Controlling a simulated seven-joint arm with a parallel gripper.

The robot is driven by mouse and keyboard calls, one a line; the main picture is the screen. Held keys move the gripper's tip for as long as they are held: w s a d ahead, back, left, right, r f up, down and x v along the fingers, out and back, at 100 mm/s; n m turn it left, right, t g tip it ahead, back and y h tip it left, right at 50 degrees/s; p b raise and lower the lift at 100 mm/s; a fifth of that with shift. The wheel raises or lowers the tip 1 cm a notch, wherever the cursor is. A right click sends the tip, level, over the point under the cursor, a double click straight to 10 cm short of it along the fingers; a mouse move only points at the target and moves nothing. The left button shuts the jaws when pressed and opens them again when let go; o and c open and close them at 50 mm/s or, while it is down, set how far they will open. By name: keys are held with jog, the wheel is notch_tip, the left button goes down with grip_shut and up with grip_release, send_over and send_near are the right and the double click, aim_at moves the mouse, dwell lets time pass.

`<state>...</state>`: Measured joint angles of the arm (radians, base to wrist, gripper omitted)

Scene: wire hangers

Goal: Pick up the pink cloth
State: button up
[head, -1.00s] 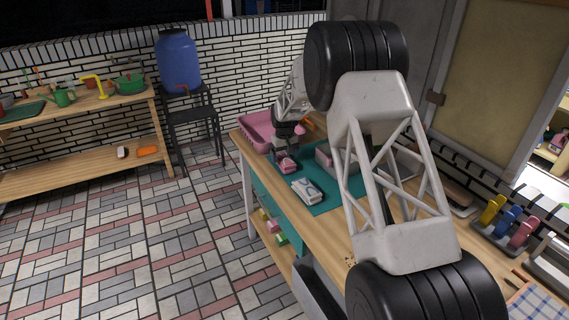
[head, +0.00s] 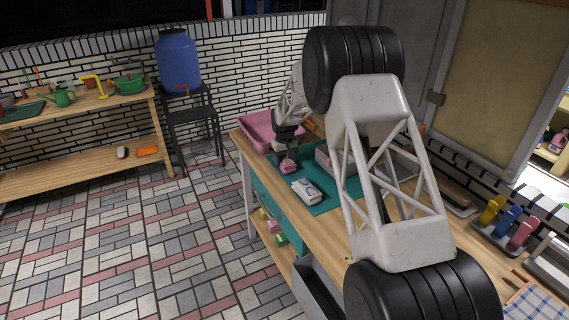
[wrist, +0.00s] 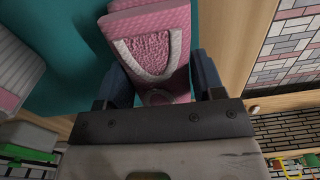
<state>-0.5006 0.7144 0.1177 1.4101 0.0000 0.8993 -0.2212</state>
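In the head view the small pink cloth (head: 288,167) shows at the tips of my gripper (head: 288,159), over the teal mat (head: 322,205). I cannot tell from these views how far the cloth is above the mat.
A pink basket (head: 258,128) stands at the table's far end. A white-and-grey folded packet (head: 307,191) lies on the mat in front, and a pink-and-white block (head: 323,160) sits to the right. The wooden table edge (wrist: 226,45) runs close by.

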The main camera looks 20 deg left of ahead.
aim_at(285, 158)
jog(key=c, duration=0.5)
jog(key=shift+o, duration=0.2)
jog(key=shift+r, duration=5.05)
